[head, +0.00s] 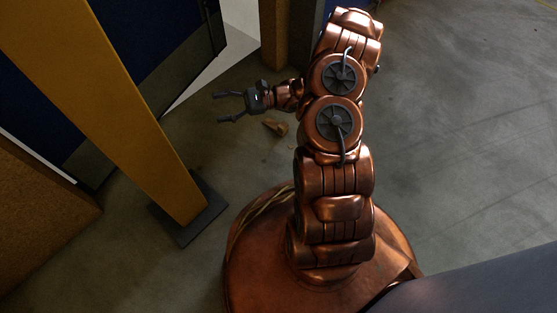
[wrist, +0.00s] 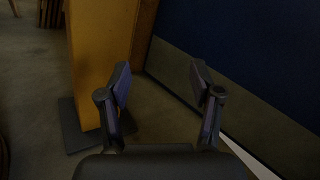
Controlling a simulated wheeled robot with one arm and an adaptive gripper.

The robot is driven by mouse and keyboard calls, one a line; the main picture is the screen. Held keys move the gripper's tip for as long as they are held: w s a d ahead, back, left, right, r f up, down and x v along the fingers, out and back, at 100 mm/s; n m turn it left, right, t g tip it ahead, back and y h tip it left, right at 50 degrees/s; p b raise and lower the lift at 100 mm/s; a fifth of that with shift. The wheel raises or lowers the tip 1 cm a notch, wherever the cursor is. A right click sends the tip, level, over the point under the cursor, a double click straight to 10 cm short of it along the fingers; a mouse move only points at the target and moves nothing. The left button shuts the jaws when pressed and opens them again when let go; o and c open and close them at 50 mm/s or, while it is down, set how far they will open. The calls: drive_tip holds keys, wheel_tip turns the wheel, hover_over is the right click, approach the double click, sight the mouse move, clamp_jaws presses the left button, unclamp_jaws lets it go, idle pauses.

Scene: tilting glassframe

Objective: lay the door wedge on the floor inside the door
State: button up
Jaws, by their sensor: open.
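A small tan wedge-shaped piece (head: 275,127), apparently the door wedge, lies on the grey floor just below and right of my gripper's wrist in the head view. My gripper (head: 218,108) points left toward the door, its two fingers spread and empty, apart from the wedge. The wrist view also shows my gripper (wrist: 161,80) with nothing between its fingers; the wedge does not show there. The dark blue door (head: 185,68) with a grey lower band stands at upper left. In the wrist view the blue door (wrist: 250,45) fills the right side.
A yellow post (head: 120,100) on a dark flat base plate (head: 190,233) stands left, between my base and the door; it shows in the wrist view too (wrist: 97,60). A brown cork-like block (head: 35,225) is at far left. Open floor (head: 460,130) lies to the right.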

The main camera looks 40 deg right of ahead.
drive_tip(key=s+a+r+n+g+h, duration=0.3)
drive_tip(key=s+a+r+n+g, duration=0.3)
drive_tip(key=s, duration=0.2)
drive_tip(key=s+a+r+n+g+h, duration=0.3)
drive_tip(key=s+a+r+n+g, duration=0.25)
drive_tip(key=s, duration=0.25)
drive_tip(key=s+d+r+n+t+h, duration=0.1)
drive_tip(key=s+d+n+h, duration=0.2)
drive_tip(key=s+h, duration=0.3)
drive_tip(key=s+d+r+n+t+h, duration=0.1)
drive_tip(key=s+d+r+n+h, duration=0.1)
drive_tip(key=s+d+h, duration=0.4)
drive_tip(key=s+n, duration=0.1)
drive_tip(key=s, duration=0.2)
drive_tip(key=shift+s+d+r+n, duration=0.2)
drive_tip(key=shift+d+n, duration=0.05)
drive_tip(key=shift+n, duration=0.1)
drive_tip(key=shift+r+t, duration=0.1)
drive_tip(key=shift+t, duration=0.15)
wheel_tip(320, 180, up, 50)
drive_tip(key=s+t+p, duration=0.1)
drive_tip(key=p, duration=4.6)
drive_tip(key=shift+s+p, duration=0.35)
drive_tip(key=shift+s, duration=0.05)
